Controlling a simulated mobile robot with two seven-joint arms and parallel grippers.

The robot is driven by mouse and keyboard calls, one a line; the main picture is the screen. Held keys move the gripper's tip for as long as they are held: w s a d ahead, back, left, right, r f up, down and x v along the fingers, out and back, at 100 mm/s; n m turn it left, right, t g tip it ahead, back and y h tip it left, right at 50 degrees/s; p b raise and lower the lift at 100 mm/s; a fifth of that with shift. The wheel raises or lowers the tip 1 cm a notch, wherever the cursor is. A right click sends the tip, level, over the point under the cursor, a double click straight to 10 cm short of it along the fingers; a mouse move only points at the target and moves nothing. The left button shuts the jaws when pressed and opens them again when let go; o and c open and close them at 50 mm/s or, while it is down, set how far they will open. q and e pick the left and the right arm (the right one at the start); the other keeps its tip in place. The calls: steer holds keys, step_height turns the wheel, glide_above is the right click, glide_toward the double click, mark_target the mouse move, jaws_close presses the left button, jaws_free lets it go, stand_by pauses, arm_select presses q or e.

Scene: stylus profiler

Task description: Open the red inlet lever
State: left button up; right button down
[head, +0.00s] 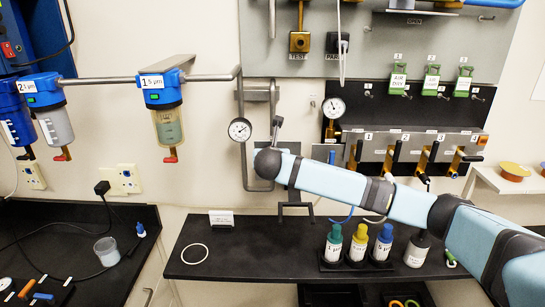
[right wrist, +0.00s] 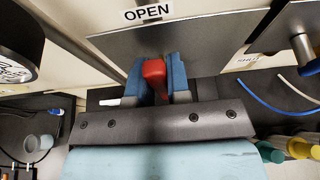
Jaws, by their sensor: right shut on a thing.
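The red inlet lever (right wrist: 154,76) shows in the right wrist view, between the two blue fingers of my right gripper (right wrist: 155,68). The gripper is shut on it. A grey plate (right wrist: 215,45) lies beyond the fingers, with an "OPEN" label (right wrist: 148,12) above the lever. In the head view my right arm reaches in from the right to the wall pipework, and the arm hides the lever and the fingers there. My left gripper is in neither view.
A pressure gauge (head: 239,129) sits on the pipe just left of my right arm's end. Dropper bottles (head: 357,243) stand on the black bench (head: 240,258) below the arm. The bench's left part is mostly clear.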

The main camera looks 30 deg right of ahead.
steer(key=c, duration=1.1)
jaws_free()
steer(key=b+v, duration=0.2)
steer(key=v, duration=1.1)
steer(key=shift+s+a+r+b, duration=0.1)
steer(key=shift+s+a+b, duration=0.1)
steer(key=shift+s+b, duration=0.15)
